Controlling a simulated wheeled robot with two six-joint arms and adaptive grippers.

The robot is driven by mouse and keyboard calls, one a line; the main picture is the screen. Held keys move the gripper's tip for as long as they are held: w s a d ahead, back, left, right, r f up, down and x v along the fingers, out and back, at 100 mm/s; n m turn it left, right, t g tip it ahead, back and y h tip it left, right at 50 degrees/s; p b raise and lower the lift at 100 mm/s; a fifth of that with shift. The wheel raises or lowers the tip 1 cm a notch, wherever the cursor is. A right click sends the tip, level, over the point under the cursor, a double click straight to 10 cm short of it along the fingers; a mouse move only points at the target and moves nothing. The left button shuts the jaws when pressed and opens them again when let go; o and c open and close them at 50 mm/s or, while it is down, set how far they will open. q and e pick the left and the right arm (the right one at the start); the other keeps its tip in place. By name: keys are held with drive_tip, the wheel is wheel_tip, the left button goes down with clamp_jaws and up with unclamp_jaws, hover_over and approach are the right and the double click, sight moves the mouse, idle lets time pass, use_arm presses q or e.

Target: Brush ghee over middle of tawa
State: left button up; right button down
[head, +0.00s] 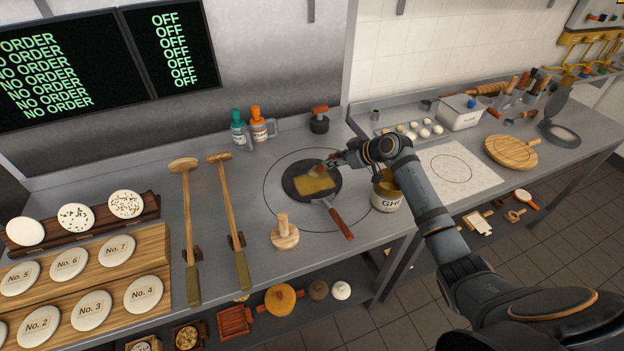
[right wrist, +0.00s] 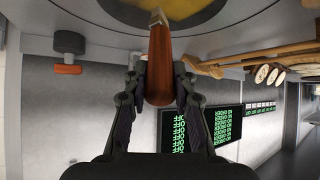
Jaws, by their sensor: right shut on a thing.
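The tawa (head: 297,193) is a dark round pan on the counter, with its red-brown handle (head: 341,222) pointing toward the front. A yellow-brown ghee patch (head: 315,187) covers its middle; yellow also shows at the top of the right wrist view (right wrist: 200,14). My right gripper (head: 329,164) is at the tawa's far right edge, shut on the brush; the brush's brown handle (right wrist: 160,65) runs between the fingers in the right wrist view. The brush tip is over the tawa; I cannot tell whether it touches. The ghee pot (head: 385,203) stands right of the tawa, partly behind my arm. My left gripper is out of view.
A wooden press (head: 285,235) stands in front of the tawa. Two long wooden tools (head: 228,200) lie to the left. Two bottles (head: 239,132) and a red-topped black item (head: 319,121) stand behind. A white board (head: 455,170) and wooden board (head: 511,152) lie right.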

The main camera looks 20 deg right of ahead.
drive_tip(key=shift+d+b, duration=0.85)
drive_tip(key=shift+d, duration=1.4)
drive_tip(key=shift+f, duration=0.15)
